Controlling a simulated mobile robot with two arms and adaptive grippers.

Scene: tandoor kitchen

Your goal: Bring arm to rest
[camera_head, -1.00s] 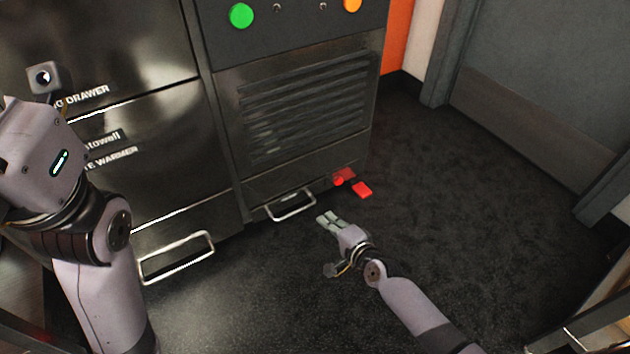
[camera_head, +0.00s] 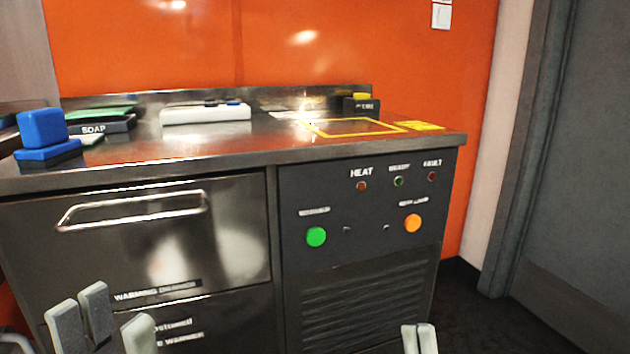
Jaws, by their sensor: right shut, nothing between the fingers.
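My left gripper (camera_head: 112,328) is at the lower left, in front of the warming drawer front. Its pale grey fingers point up and stand apart, with nothing seen between them. My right gripper (camera_head: 419,339) is at the bottom edge, right of the middle, in front of the vented lower panel. Only its fingertips show; they are together and hold nothing. The rest of both arms is below the picture.
A steel counter (camera_head: 215,151) carries a blue block (camera_head: 42,128), a soap holder (camera_head: 103,126), a white box (camera_head: 205,115) and a yellow-outlined area (camera_head: 355,127). Below are a drawer handle (camera_head: 133,210), a green button (camera_head: 316,237) and an orange button (camera_head: 413,223). A grey door (camera_head: 580,170) stands right.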

